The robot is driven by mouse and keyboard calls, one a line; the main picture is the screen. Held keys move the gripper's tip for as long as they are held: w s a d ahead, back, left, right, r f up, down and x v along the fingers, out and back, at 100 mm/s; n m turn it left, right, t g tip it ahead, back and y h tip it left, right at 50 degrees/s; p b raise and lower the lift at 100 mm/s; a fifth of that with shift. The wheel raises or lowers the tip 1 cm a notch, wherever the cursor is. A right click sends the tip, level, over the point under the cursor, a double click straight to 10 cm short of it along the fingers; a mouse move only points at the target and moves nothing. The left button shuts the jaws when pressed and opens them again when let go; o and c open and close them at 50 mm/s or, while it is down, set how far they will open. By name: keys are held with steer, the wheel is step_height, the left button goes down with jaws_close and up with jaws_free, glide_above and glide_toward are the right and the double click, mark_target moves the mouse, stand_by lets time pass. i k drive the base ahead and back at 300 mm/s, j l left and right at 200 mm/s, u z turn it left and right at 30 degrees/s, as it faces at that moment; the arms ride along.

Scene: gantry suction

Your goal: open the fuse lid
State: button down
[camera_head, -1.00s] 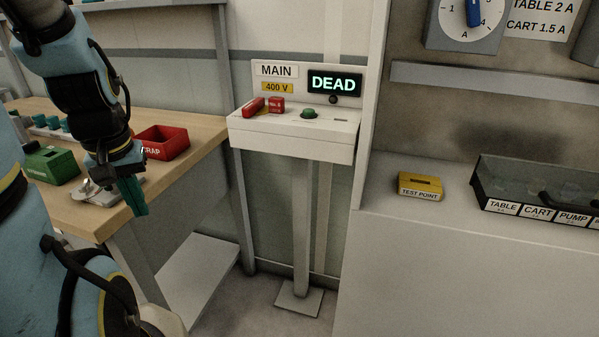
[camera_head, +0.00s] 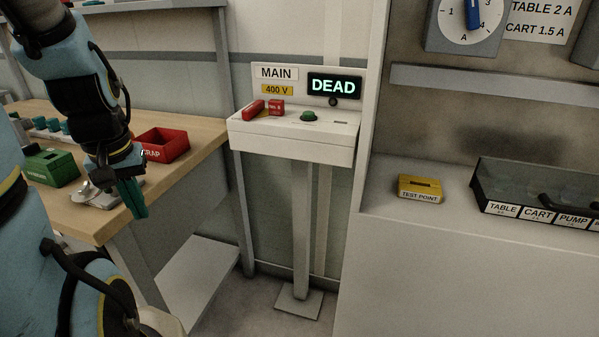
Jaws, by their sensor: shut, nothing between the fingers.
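The fuse box (camera_head: 487,207) stands on the grey counter at the right, with labels TABLE, CART and PUMP along its front. Its dark see-through lid (camera_head: 520,178) is down over it. A black handle (camera_head: 565,203) shows at the lid's front, near the right picture edge. The box runs out of the picture on the right. My gripper (camera_head: 138,212) hangs at the left, by the front edge of the wooden bench, with its green fingers shut and empty. It is far from the fuse box.
A yellow TEST POINT block (camera_head: 420,188) sits left of the fuse box. The white pedestal panel (camera_head: 290,138) with a DEAD display (camera_head: 334,86) stands between bench and counter.

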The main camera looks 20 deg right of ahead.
mark_target(547, 203)
steer(key=k+z, duration=0.2)
steer(key=z, duration=0.5)
steer(key=i+l, duration=0.1)
steer(key=l, duration=0.25)
steer(key=i+l, duration=0.1)
steer(key=l, duration=0.25)
